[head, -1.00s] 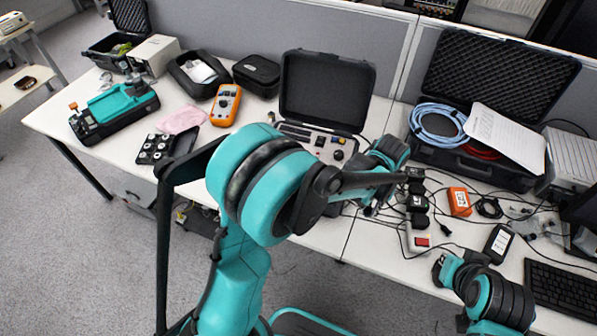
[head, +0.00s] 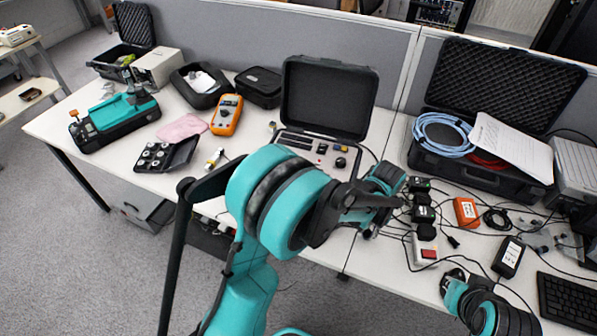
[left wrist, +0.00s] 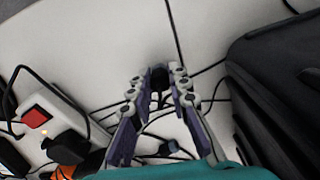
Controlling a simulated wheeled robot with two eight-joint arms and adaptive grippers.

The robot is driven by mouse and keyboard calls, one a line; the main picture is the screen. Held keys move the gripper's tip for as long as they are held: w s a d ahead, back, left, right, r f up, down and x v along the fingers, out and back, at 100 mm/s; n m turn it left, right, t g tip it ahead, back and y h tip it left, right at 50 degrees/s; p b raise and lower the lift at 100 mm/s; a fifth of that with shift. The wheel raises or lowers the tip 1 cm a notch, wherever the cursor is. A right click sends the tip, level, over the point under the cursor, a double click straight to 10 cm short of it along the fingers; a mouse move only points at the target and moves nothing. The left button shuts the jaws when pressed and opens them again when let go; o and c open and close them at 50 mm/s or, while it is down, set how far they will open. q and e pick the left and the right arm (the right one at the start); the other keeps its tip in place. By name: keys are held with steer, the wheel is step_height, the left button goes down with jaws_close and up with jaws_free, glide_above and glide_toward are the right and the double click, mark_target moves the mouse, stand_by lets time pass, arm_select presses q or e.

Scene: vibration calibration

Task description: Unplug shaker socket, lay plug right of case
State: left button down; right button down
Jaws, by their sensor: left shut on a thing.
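The open black case (head: 328,100) with a control panel stands mid-table; a black case side (left wrist: 280,85) fills the right of the left wrist view. My left gripper (head: 372,228) is in front of the case's right corner, mostly hidden by its own wrist. In the left wrist view my left gripper (left wrist: 160,82) is shut on a small black plug (left wrist: 160,75), apart from the power strip. A white power strip (head: 425,248) with a red switch and several black plugs is to its right; it also shows in the left wrist view (left wrist: 45,125). My right gripper (head: 452,276) is low right, its fingers unclear.
Loose black cables cross the table around the strip. An orange box (head: 466,211), a black adapter (head: 508,257) and a keyboard (head: 572,302) lie to the right. A large open case (head: 470,175) with blue cable stands behind. Some bare white table shows in the left wrist view.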

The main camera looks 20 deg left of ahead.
arm_select(q)
steer(key=shift+f, duration=0.3)
stand_by(0.4)
steer(key=c, duration=1.3)
jaws_free()
steer(key=shift+c, duration=0.2)
steer(key=shift+r, duration=0.1)
steer(key=shift+r+p, duration=1.85)
steer(key=shift+r, duration=0.55)
